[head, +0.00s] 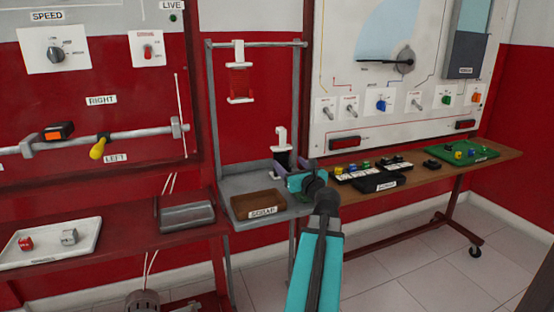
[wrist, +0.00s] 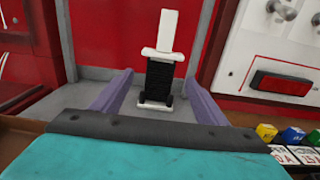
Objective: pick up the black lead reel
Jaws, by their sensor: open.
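The black lead reel (head: 283,158) stands upright at the back right of the grey rack shelf, with a white hanger tab on top. In the wrist view the black reel (wrist: 159,77) is near the middle, with white flanges above and below its black winding. My gripper (head: 291,166) is open in front of it and partly hides it in the head view. In the wrist view the purple fingers of my gripper (wrist: 158,78) show left and right of the reel, with gaps on both sides. I cannot tell whether the fingertips reach level with it.
A red reel (head: 240,82) hangs from the rack's top bar. A brown scrap tray (head: 259,204) lies on the shelf, left of my gripper. Right of the rack, a wooden table (head: 400,184) holds coloured blocks and black boxes. The upright panel (head: 390,80) stands behind it.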

